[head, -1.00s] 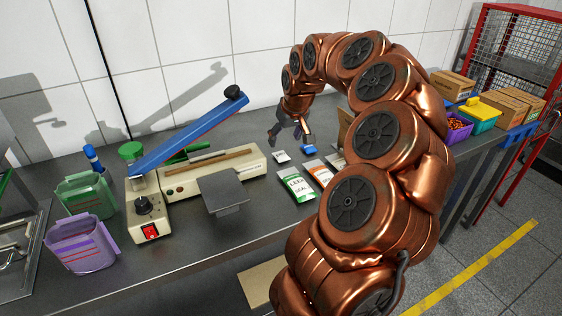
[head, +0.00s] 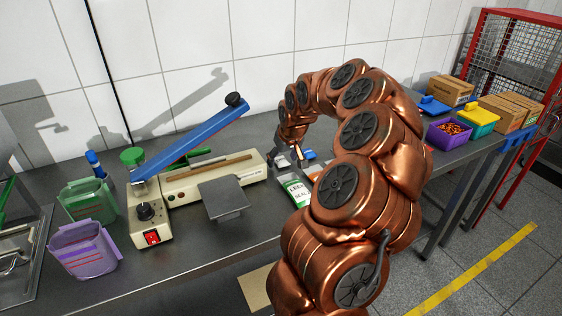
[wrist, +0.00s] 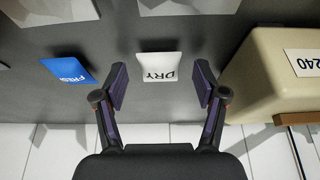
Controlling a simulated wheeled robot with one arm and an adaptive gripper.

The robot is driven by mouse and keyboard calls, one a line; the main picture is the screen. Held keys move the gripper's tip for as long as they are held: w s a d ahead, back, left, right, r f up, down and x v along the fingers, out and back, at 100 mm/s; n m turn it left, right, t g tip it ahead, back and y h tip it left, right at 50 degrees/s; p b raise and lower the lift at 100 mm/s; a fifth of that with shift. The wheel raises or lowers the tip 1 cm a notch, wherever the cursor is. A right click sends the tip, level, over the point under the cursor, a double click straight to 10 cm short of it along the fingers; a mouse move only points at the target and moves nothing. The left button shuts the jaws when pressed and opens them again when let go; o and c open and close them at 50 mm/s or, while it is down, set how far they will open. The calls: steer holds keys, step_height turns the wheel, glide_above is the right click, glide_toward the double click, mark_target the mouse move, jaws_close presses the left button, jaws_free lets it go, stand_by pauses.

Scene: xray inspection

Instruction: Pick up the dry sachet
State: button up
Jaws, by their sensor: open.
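The dry sachet (wrist: 160,66) is small and white with "DRY" printed on it, upside down in the wrist view, and lies flat on the dark bench. My gripper (wrist: 161,82) is open above the bench, one finger on each side of the sachet in that view. No contact between fingers and sachet shows. In the head view my gripper (head: 289,156) is low over the bench to the right of the sealing machine, and it partly covers the sachet there.
A blue sachet (wrist: 68,72) lies left of the dry one in the wrist view. The cream sealing machine (wrist: 280,70) stands close on the right. A green-and-white packet (head: 298,193) lies nearer the bench front. Purple (head: 449,133) and teal bins stand farther right.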

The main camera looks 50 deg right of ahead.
steer(key=shift+c, duration=0.2)
steer(key=c, duration=0.9)
steer(key=shift+r, duration=0.1)
